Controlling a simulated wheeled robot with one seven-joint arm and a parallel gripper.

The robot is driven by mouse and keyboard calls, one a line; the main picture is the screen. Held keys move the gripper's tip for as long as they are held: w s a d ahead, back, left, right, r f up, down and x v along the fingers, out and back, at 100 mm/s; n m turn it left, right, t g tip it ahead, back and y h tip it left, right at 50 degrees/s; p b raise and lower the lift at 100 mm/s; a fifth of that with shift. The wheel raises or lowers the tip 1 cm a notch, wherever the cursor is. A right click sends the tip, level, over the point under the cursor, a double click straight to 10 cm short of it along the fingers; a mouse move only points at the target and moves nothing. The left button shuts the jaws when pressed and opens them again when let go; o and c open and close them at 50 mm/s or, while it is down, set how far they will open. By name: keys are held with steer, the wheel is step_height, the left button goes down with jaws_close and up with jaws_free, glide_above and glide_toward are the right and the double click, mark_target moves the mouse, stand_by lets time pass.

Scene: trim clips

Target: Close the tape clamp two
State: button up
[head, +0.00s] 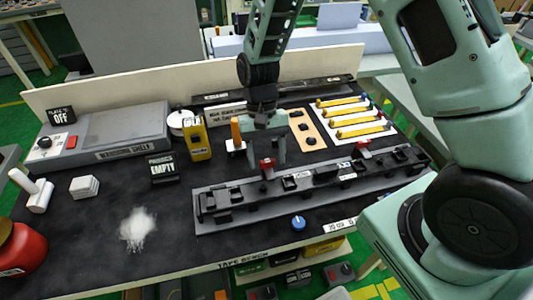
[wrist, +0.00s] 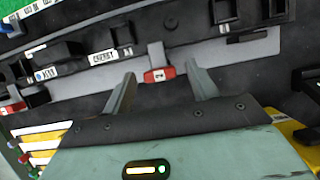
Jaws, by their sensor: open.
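My gripper (wrist: 160,80) is open, with one finger on each side of the red tab; I see a gap on both sides. In the head view my gripper (head: 267,158) points down behind the rail at this clamp. Whether the lever touches anything beneath it is hard to tell.
Another red-tabbed clamp (head: 363,149) stands farther right on the rail. A yellow device (head: 196,138) and an orange-handled tool (head: 236,135) stand left of my gripper. Yellow strips (head: 355,120) lie at the right back. A blue knob (head: 298,222) sits before the rail.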

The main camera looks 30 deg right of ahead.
steer(key=b+v, duration=0.2)
steer(key=v, duration=1.5)
steer(key=shift+r, duration=0.2)
